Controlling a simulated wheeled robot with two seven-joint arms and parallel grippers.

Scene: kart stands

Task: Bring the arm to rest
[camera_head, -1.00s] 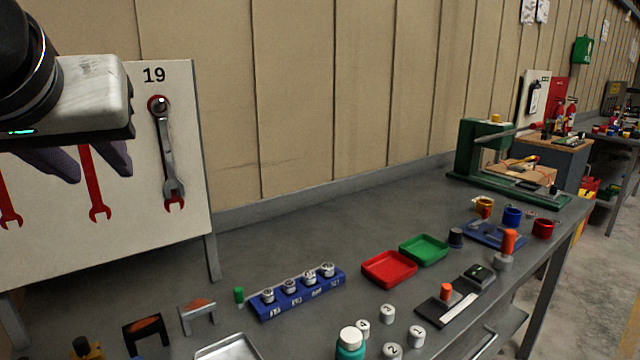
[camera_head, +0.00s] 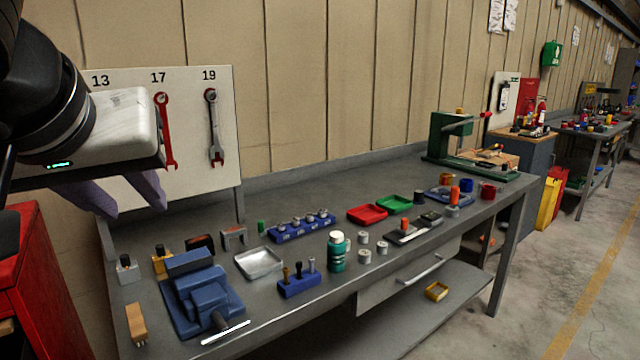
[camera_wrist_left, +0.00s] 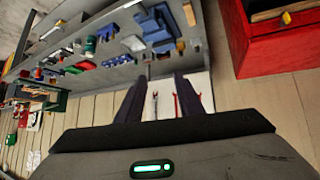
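My left gripper (camera_head: 122,196) is at the upper left of the head view, in front of the white tool board (camera_head: 190,125). Its two dark fingers are apart with nothing visible between them. In the left wrist view the same fingers (camera_wrist_left: 163,95) stand spread, with the board and a red wrench outline behind the gap. A wrench (camera_head: 213,130) hangs on the board under the number 19. The place under 13 is mostly hidden by my arm. My right gripper is not in view.
The grey bench (camera_head: 330,190) holds a blue vise (camera_head: 200,290), a metal tray (camera_head: 259,263), a blue socket rack (camera_head: 302,228), a green bottle (camera_head: 337,252), red (camera_head: 367,214) and green (camera_head: 394,204) trays, and a green press (camera_head: 450,140). A red cabinet (camera_head: 35,270) stands at left.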

